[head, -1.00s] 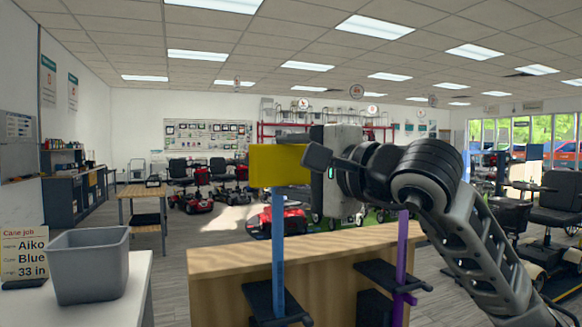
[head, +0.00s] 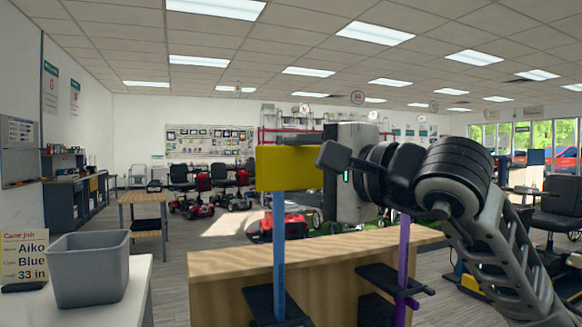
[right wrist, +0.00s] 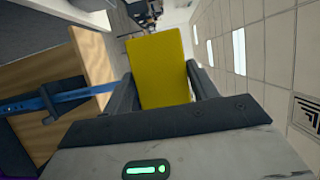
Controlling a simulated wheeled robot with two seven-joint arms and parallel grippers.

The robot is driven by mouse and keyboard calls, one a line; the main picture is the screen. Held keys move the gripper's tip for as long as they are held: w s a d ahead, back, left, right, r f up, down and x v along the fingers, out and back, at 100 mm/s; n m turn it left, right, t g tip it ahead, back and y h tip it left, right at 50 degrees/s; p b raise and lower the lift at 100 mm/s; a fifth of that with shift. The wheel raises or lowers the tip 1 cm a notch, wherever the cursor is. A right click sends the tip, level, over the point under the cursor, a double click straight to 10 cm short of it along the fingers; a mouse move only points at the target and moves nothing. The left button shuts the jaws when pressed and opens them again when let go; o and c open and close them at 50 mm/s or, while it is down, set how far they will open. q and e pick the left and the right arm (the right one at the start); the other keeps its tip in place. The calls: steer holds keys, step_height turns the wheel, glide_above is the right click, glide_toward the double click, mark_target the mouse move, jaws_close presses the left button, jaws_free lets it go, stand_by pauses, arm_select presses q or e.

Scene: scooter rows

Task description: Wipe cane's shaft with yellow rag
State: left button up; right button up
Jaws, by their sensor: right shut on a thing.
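My right gripper (head: 303,148) is shut on the yellow rag (head: 286,168), a flat yellow block in the head view. The blue cane's shaft (head: 279,245) stands upright below the rag, and its upper end is hidden behind it. I cannot tell whether the rag touches the shaft. In the right wrist view the rag (right wrist: 158,65) sits between both fingers, and the blue cane (right wrist: 45,101) comes in from the left, ending near one finger. A purple cane (head: 403,250) stands to the right. My left gripper is out of view.
The canes stand at black holders (head: 270,302) by a wooden counter (head: 235,265). A grey bin (head: 90,270) stands on a white table at left, beside a card (head: 25,258) reading Aiko, Blue, 33 in. Scooters stand farther back, beyond open floor.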

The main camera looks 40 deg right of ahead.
steer(key=shift+w+d+r, duration=0.1)
steer(key=shift+w+d, duration=0.05)
steer(key=shift+w, duration=0.55)
steer(key=w, duration=0.1)
steer(key=w+p, duration=0.1)
steer(key=w, duration=0.1)
steer(key=shift+d, duration=0.35)
steer(key=shift+w+d, duration=0.15)
steer(key=shift+w, duration=0.5)
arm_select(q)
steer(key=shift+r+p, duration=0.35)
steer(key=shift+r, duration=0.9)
arm_select(e)
steer(key=shift+w+d, duration=0.1)
steer(key=shift+w, duration=0.3)
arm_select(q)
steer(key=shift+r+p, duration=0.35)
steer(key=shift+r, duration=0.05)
arm_select(e)
steer(key=shift+w+d, duration=0.25)
steer(key=shift+w, duration=0.75)
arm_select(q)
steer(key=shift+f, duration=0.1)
